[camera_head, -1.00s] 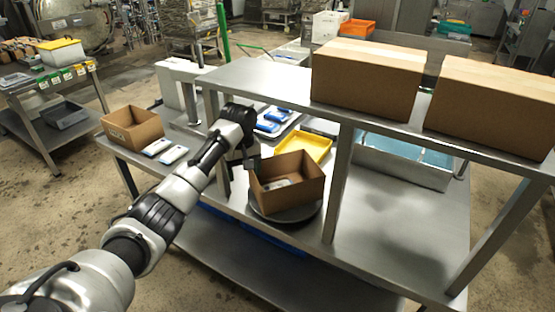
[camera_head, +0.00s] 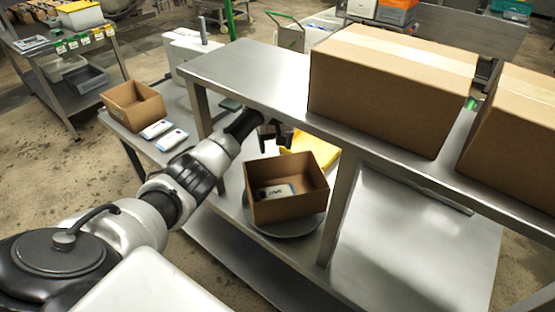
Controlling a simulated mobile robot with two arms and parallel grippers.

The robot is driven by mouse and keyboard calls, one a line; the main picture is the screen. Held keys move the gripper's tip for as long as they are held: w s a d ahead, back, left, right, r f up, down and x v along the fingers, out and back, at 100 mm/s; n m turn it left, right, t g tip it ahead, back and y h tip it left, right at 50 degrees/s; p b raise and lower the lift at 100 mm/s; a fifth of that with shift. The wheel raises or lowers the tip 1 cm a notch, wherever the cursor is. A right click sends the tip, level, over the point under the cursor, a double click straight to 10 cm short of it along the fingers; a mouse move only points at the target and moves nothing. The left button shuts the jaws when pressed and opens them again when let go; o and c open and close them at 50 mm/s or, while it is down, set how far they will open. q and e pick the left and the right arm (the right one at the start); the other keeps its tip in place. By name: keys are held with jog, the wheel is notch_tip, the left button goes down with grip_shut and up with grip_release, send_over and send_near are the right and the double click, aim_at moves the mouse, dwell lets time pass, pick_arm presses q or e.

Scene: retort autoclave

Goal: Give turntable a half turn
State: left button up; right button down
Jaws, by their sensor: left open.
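The turntable is a round grey disc (camera_head: 292,230) on the lower worktop of the steel bench. It is mostly hidden under an open brown cardboard box (camera_head: 290,207) that stands on it. A pale pouch or packet with dark print (camera_head: 276,191) lies inside the box. My left gripper (camera_head: 276,138) is open and empty, just behind the box's far rim and under the raised shelf. Its fingers are dark and partly in shadow, and I cannot tell whether they touch the box. My right gripper is not in view.
A raised steel shelf (camera_head: 250,75) carries two large closed cartons (camera_head: 395,95). Its post (camera_head: 343,205) stands close right of the turntable. A yellow tray (camera_head: 318,146) lies behind the box. Another open box (camera_head: 133,103) and two white-blue packs (camera_head: 165,134) sit left. Worktop right of the post is clear.

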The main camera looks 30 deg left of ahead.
pick_arm(q)
notch_tip(320, 180, down, 4)
jog(key=shift+r, duration=0.2)
notch_tip(320, 180, down, 3)
jog(key=shift+w+r, duration=0.1)
jog(key=shift+w, duration=0.05)
jog(key=shift+f, duration=0.75)
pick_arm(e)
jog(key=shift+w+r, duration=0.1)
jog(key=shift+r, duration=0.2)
pick_arm(q)
jog(key=shift+c, duration=0.3)
jog(key=c, duration=0.7)
grip_shut()
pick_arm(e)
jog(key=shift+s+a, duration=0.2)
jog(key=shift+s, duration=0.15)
